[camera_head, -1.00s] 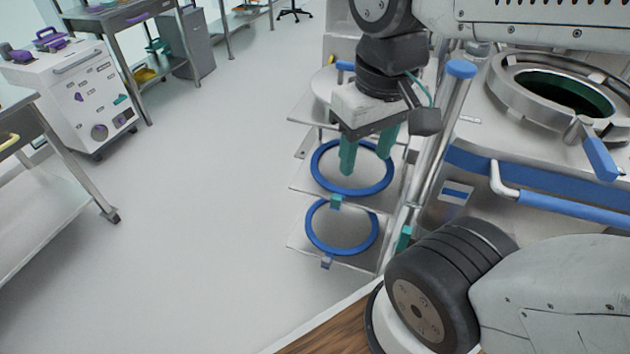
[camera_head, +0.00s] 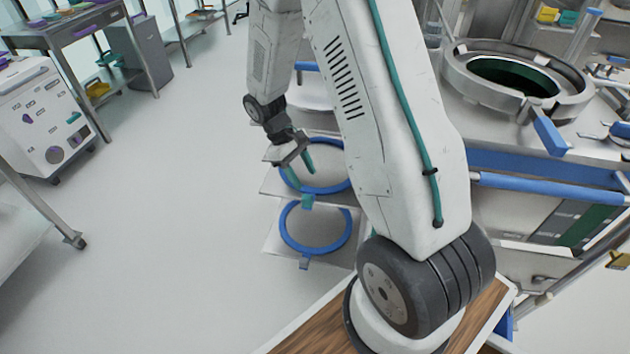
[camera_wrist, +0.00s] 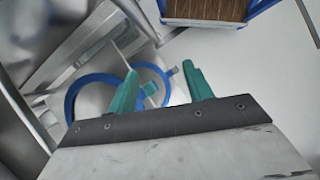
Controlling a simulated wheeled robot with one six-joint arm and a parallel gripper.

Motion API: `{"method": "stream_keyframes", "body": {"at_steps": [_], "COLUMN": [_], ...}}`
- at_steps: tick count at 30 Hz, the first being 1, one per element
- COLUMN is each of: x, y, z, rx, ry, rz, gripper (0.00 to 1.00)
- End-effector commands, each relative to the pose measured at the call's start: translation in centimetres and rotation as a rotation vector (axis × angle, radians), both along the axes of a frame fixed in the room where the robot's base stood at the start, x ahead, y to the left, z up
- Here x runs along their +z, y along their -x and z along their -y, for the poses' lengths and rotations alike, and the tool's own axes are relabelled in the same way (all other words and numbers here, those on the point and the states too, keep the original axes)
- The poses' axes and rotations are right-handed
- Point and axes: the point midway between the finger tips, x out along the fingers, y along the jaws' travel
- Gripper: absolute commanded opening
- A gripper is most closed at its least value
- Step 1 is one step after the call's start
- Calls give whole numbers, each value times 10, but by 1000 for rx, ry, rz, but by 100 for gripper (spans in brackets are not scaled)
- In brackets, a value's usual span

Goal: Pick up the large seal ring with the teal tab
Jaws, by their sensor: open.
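The large blue seal ring with the teal tab (camera_head: 308,201) lies on the upper plate of a tiered stand; its near rim (camera_head: 330,191) shows, and my arm partly covers its right side. In the wrist view its rim (camera_wrist: 70,100) shows at left. My gripper (camera_head: 304,177) is open and empty, its teal fingers apart over the ring's near-left part. In the wrist view the fingers (camera_wrist: 160,68) point towards the rings, and I see no contact. A second blue ring (camera_head: 282,230) with a grey-blue tab (camera_head: 304,262) lies on the plate below.
A steel machine with a round open port (camera_head: 515,78) and blue rails (camera_head: 540,187) stands at right, close to my arm. A white wheeled cabinet (camera_head: 45,120) and steel tables stand at left. The floor (camera_head: 180,200) between is clear.

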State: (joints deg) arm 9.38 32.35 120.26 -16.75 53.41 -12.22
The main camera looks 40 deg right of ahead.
Motion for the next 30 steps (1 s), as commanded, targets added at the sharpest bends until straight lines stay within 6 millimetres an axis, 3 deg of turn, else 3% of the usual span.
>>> {"method": "stream_keyframes", "body": {"at_steps": [1,3,9,14,23,30], "x": [-27,-57,-117,-134,-160,-194], "y": [-7,-18,-51,-76,-68,-57], "z": [6,15,32,40,45,50], "rx": [33,88,252,370,378,375], "ry": [-9,-22,-55,-72,-75,-76], "rz": [-17,-21,11,67,69,68], "gripper": [51,51,51,51,51,51]}}
